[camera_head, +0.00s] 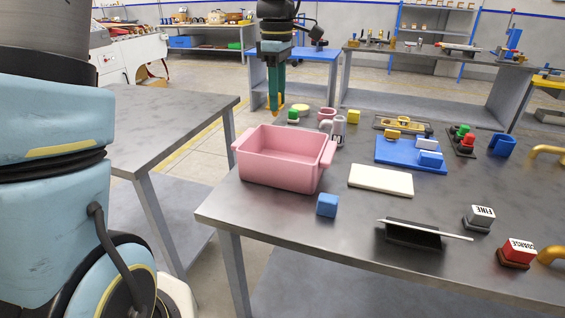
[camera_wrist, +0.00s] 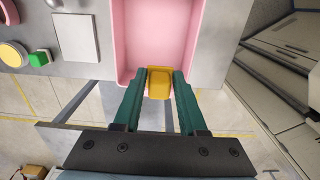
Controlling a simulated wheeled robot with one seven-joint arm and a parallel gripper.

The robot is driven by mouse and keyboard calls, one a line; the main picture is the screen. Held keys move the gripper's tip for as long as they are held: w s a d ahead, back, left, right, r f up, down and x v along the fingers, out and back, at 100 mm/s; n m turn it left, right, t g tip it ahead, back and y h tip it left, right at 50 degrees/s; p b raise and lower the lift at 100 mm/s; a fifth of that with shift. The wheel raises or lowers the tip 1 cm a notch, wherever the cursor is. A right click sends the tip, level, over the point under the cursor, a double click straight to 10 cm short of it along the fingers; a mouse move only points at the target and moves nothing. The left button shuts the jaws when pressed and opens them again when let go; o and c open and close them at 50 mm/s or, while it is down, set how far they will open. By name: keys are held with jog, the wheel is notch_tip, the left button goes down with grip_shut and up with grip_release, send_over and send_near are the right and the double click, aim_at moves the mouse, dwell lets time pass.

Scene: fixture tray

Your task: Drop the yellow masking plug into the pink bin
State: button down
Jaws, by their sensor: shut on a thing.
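My gripper (camera_head: 275,104) hangs upright at the far side of the pink bin, its fingertips above the rim's height in the head view. Its two green fingers (camera_wrist: 158,85) are shut on the yellow masking plug (camera_wrist: 159,77), which also shows at the fingertips in the head view (camera_head: 274,112). The pink bin (camera_head: 276,170) is an open box with side handles, at the table's left end. In the wrist view the plug overlaps the edge of the bin (camera_wrist: 123,40); whether it is fully over the opening I cannot tell. The visible bin floor is bare.
A green block (camera_head: 293,115), pink mug (camera_head: 327,115) and clear cup (camera_head: 339,127) stand behind the bin. A blue cube (camera_head: 327,205) sits in front. A white plate (camera_head: 381,180) and blue tray (camera_head: 411,160) lie to the right. The table's front left corner is clear.

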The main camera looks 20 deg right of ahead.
aim_at(277, 114)
jog(key=shift+f+b, duration=1.55)
jog(key=shift+f, duration=0.8)
jog(key=shift+c, duration=1.9)
grip_release()
jog(key=shift+r, duration=0.1)
notch_tip(277, 114, up, 11)
jog(key=shift+f+b, duration=0.1)
jog(key=shift+b, duration=0.35)
